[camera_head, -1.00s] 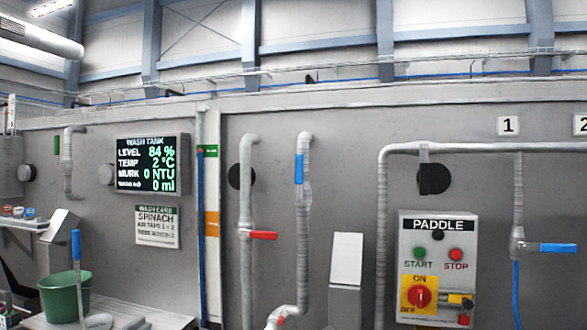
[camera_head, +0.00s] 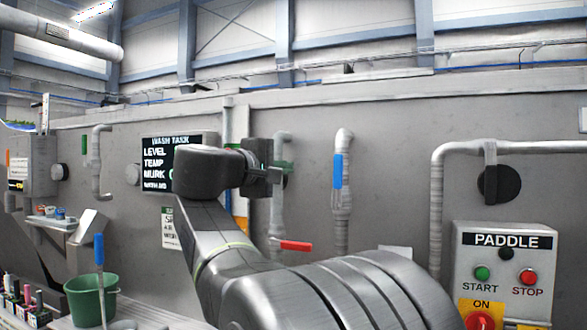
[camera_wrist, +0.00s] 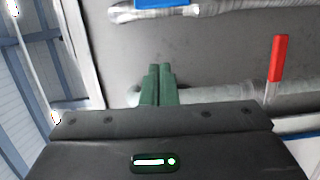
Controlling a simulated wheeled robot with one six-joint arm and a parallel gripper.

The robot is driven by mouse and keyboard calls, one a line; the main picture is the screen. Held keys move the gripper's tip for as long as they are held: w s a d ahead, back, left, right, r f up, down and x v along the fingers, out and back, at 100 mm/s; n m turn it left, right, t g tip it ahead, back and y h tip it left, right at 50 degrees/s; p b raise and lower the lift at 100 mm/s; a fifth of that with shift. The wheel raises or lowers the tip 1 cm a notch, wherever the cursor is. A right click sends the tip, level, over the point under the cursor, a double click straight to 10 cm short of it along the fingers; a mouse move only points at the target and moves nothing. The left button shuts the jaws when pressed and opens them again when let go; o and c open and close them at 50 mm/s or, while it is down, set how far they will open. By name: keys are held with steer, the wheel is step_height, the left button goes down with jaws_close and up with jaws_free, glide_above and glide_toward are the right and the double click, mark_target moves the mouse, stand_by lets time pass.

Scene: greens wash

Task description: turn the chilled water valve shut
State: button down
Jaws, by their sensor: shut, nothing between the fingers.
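A blue lever (camera_head: 338,171) stands upright, in line with its grey pipe (camera_head: 342,217); part of it shows at the top of the wrist view (camera_wrist: 160,3). A red lever (camera_head: 296,245) on the pipe to its left sticks out sideways, across that pipe; it also shows at the right of the wrist view (camera_wrist: 277,70). Neither lever carries a readable label, so I cannot tell which is chilled water. My gripper (camera_head: 285,168) is shut and empty, its green fingers together (camera_wrist: 158,85) in front of the red-lever pipe's upper part, above the red lever and apart from both levers.
A PADDLE panel (camera_head: 505,265) with buttons and a switch is at the right. My arm covers part of the wash tank screen (camera_head: 158,165) and the wall card (camera_head: 168,228). A green bucket (camera_head: 92,300) stands at lower left.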

mark_target(338, 182)
steer(key=w+d+p, duration=0.3)
steer(key=w+d, duration=0.2)
steer(key=d, duration=0.3)
steer(key=shift+w+f, duration=0.15)
steer(key=shift+w, duration=0.2)
steer(key=shift+d, duration=0.15)
steer(key=shift+s+d+m+b, duration=0.1)
steer(key=shift+d+m+b, duration=0.05)
steer(key=shift+m+b, duration=0.15)
